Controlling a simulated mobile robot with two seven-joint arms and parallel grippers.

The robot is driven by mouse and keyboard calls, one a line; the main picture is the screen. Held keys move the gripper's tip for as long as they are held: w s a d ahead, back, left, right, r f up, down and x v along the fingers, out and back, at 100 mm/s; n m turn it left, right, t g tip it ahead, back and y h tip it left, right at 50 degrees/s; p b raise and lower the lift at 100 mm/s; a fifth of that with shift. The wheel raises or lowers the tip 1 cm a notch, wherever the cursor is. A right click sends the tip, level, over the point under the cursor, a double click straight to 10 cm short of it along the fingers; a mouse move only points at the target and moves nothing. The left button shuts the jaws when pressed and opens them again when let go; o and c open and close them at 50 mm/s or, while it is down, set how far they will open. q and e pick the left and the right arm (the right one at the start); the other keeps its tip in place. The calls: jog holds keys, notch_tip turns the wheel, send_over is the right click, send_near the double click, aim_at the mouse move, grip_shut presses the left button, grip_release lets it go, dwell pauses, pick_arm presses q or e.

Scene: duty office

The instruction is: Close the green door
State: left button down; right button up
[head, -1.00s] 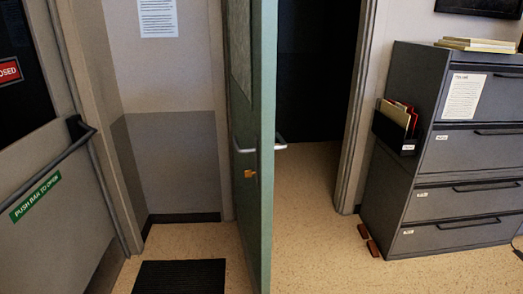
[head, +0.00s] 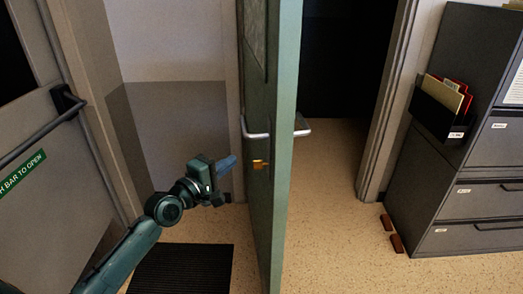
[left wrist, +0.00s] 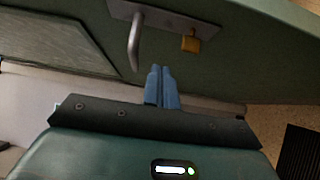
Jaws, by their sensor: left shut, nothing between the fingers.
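The green door (head: 284,130) stands open, seen nearly edge-on in the middle of the head view. It has a lever handle on each side: the left one (head: 254,133) and the right one (head: 302,126). A brass-coloured piece (head: 260,164) sits below the left handle. My left gripper (head: 228,165) is shut and empty, just left of the door's face and a little below the left handle. In the left wrist view the blue fingers (left wrist: 162,75) are together, pointing at the door face (left wrist: 230,65) between the handle (left wrist: 134,40) and the brass piece (left wrist: 190,43). Contact is not clear. My right gripper is not in view.
A dark doorway (head: 345,60) opens right of the door. A grey filing cabinet (head: 455,190) stands at the right, with brown wedges (head: 391,230) on the floor beside it. A dark mat (head: 180,270) lies left of the door. A push-bar door (head: 45,190) is at the left.

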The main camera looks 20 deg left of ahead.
pick_arm(q)
send_near(268, 145)
jog(key=w+a, duration=0.2)
jog(key=w, duration=0.1)
jog(key=d, duration=0.1)
jog(key=w+d, duration=0.1)
jog(key=w+d+p, duration=0.1)
jog(key=shift+d+r, duration=0.15)
jog(key=shift+r, duration=0.1)
jog(key=shift+w+d+f, duration=0.1)
jog(key=shift+w+d, duration=0.05)
jog(key=shift+d, duration=0.25)
